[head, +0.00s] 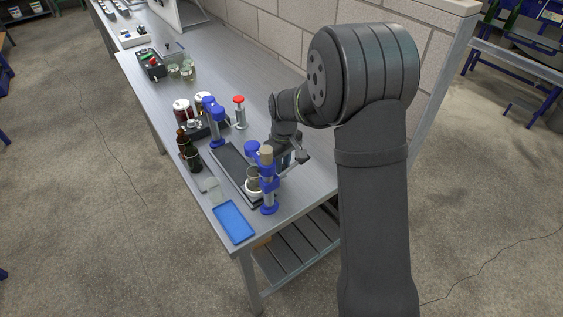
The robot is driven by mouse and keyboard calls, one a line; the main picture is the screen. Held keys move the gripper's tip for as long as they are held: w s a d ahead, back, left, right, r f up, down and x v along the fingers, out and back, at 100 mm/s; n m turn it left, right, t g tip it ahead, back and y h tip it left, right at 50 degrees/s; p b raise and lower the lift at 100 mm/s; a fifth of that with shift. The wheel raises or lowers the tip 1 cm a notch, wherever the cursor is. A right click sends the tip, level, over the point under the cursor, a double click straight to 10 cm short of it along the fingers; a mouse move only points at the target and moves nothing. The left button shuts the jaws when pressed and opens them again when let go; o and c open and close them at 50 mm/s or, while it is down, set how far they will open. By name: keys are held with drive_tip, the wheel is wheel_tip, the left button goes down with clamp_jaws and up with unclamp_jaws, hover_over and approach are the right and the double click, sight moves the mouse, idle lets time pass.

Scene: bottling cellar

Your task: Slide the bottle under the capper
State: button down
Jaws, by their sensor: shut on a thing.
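The dark tray-like track (232,163) lies on the grey workbench. A blue-collared post with a tan top (267,153), which looks like the capper, stands at its near right end. A pale jar-like piece on a white ring (253,188) sits just left of the post. My gripper (290,157) is low over the bench, right behind the post. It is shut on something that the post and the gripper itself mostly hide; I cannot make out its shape. Dark brown and green bottles (188,152) stand upright left of the track, apart from my gripper.
A blue tray (233,222) lies at the near bench corner, with a small grey plate (213,190) behind it. A second blue stand (213,120), a red-topped post (239,108) and jars (182,110) stand farther back. A block wall (270,40) runs along the right.

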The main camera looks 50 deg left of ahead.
drive_tip(key=c, duration=1.3)
unclamp_jaws()
drive_tip(key=shift+d, duration=0.3)
drive_tip(key=shift+o, duration=0.2)
drive_tip(key=shift+a, duration=0.1)
drive_tip(key=shift+r, duration=0.2)
wheel_tip(320, 180, up, 17)
drive_tip(key=shift+w, duration=0.3)
drive_tip(key=shift+f, duration=0.1)
drive_tip(key=f, duration=1.7)
drive_tip(key=shift+s+f, duration=0.15)
drive_tip(key=shift+s, duration=0.15)
drive_tip(key=shift+a, duration=0.15)
